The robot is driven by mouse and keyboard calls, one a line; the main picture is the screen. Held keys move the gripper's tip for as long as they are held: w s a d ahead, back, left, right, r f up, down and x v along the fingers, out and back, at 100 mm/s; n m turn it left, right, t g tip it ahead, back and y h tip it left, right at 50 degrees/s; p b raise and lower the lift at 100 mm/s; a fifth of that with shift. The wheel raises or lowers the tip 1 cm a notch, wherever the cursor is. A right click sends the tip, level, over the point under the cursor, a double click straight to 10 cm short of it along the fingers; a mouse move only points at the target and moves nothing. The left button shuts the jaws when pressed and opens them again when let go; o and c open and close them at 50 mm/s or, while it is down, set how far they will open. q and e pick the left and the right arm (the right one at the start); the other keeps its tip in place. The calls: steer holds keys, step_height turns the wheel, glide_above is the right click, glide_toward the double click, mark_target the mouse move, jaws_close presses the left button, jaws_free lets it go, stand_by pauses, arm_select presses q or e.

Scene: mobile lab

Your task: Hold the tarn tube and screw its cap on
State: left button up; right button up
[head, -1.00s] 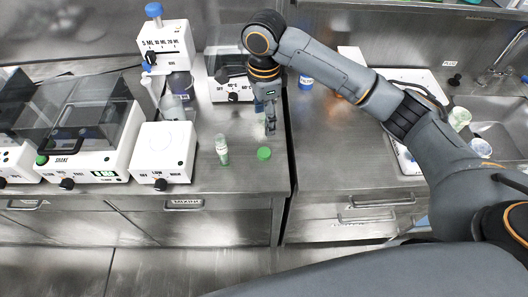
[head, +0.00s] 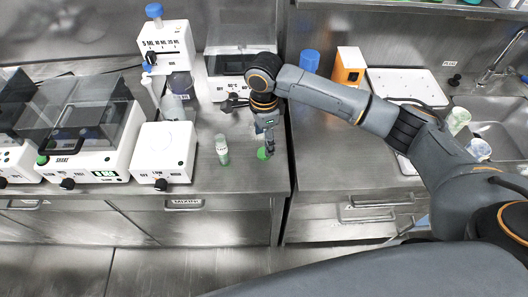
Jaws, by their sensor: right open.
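A small clear tube with green at its lower part (head: 222,150) stands upright on the steel bench, left of my right gripper. A green cap (head: 262,154) lies on the bench to the right of the tube, partly hidden by the gripper. My right gripper (head: 267,151) points down, open, with its fingertips at the cap. I cannot tell whether the fingers touch the cap. My left gripper is not in view.
A white hot-plate box (head: 163,152) stands left of the tube, with a shaker (head: 93,140) farther left. A lidded device (head: 230,88) stands behind. The bench's front edge is near.

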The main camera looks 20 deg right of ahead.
step_height(320, 180, down, 5)
steer(key=shift+f+p, duration=0.1)
steer(key=shift+p, duration=0.25)
steer(key=c, duration=0.8)
